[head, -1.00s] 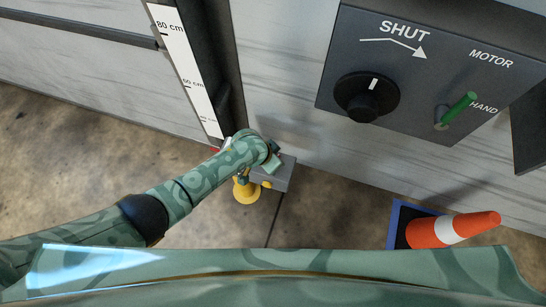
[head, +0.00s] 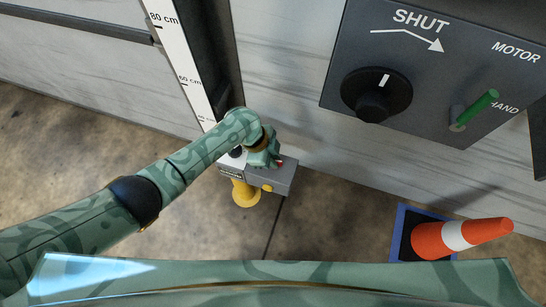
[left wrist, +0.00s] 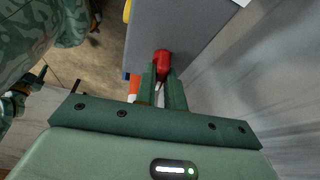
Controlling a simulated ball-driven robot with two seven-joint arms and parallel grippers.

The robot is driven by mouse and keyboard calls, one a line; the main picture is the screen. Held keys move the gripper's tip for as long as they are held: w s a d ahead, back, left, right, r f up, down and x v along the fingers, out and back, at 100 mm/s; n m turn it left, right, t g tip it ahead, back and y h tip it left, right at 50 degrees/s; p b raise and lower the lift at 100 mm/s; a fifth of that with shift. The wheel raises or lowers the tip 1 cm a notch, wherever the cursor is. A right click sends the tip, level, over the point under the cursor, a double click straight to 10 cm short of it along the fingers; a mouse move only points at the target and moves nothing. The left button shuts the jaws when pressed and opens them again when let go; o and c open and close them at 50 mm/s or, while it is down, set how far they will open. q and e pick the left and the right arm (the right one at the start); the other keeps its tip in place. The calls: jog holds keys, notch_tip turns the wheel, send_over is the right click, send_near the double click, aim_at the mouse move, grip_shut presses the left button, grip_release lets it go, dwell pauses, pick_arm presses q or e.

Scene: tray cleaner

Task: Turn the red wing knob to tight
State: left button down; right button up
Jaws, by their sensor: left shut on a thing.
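The red wing knob (left wrist: 162,60) shows in the left wrist view at the edge of a grey box, between the tips of my left gripper (left wrist: 164,78). The gripper is shut on it. In the head view a small red part of the knob (head: 280,163) shows beside my left gripper (head: 272,160), at the grey box (head: 283,178) on a yellow post (head: 246,194). The hand and fingers hide most of the knob there, and its turn angle and any marks for tight cannot be read. My right gripper is not in view.
A dark panel (head: 440,75) on the wall carries a black dial (head: 378,98) and a green lever (head: 478,108). A centimetre scale (head: 185,70) stands behind my left arm.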

pick_arm(q)
jog(key=shift+f+m, duration=0.15)
jog(key=shift+m, duration=0.55)
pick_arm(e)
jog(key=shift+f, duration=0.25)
pick_arm(q)
jog(key=shift+g+b, duration=0.3)
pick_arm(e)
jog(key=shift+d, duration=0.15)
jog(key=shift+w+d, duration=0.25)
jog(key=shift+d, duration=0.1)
pick_arm(q)
jog(key=c, duration=1.5)
grip_release()
jog(key=shift+r, duration=0.2)
jog(key=shift+w+a+r+p, duration=0.1)
jog(key=shift+w+r+p, duration=0.05)
jog(key=shift+r+p, duration=0.2)
jog(key=p+v, duration=0.8)
jog(key=v, duration=0.7)
jog(key=shift+r, duration=0.25)
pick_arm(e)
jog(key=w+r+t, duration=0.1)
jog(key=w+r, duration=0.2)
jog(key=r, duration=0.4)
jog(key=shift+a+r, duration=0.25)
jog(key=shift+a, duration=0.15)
